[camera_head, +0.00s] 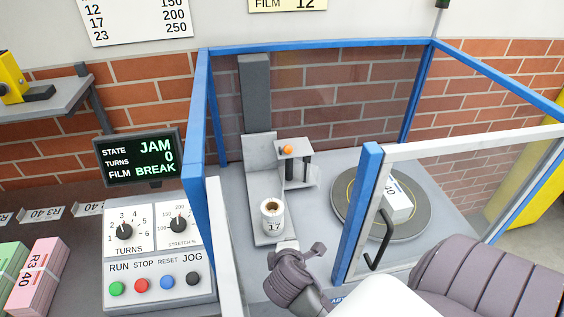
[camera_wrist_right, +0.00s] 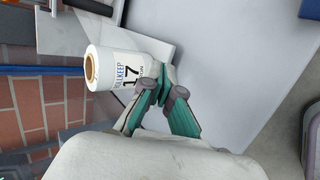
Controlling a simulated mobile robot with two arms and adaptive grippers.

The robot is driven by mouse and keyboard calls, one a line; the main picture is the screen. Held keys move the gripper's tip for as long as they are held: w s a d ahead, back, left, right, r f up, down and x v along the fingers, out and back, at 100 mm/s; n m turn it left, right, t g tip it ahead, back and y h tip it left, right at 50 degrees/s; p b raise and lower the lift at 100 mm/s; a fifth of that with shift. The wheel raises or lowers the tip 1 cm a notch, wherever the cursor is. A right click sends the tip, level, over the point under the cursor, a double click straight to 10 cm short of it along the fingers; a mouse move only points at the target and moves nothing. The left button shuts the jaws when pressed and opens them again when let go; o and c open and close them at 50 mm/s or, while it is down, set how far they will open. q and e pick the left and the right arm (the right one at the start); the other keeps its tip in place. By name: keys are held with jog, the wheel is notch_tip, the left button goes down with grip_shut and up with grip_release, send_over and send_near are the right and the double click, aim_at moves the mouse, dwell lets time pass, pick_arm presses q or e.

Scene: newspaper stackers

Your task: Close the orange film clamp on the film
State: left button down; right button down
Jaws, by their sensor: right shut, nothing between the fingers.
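The orange film clamp (camera_head: 288,149) shows as a small orange knob on the grey bracket inside the blue-framed enclosure. I cannot tell from this view whether it is closed. A white film roll (camera_head: 272,218) marked 17 stands upright in front of the bracket on a grey carriage; it also shows in the right wrist view (camera_wrist_right: 105,68). My right gripper (camera_head: 290,262) is in front of the roll, below the clamp in the picture. In the right wrist view its green-padded fingers (camera_wrist_right: 164,76) are shut and empty, close beside the roll's base; contact is unclear. My left gripper is out of view.
A half-open framed door with a black handle (camera_head: 378,243) stands right of my right gripper. Behind it, a white bundle (camera_head: 398,200) sits on the round turntable (camera_head: 345,210). The control panel (camera_head: 155,250) is at left. The screen (camera_head: 139,157) reads JAM, 0, BREAK.

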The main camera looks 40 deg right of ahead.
jog(key=w+d+r+n+t+h, duration=0.2)
jog(key=w+d+r+n+h, duration=0.1)
jog(key=w+r+n, duration=0.2)
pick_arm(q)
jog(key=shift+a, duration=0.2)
pick_arm(e)
jog(key=n+t+h, duration=0.2)
jog(key=n+h, duration=0.1)
jog(key=n, duration=0.4)
send_near(286, 150)
jog(key=shift+s+a+f, duration=0.95)
jog(key=shift+s+a, duration=0.05)
jog(key=shift+a, duration=0.15)
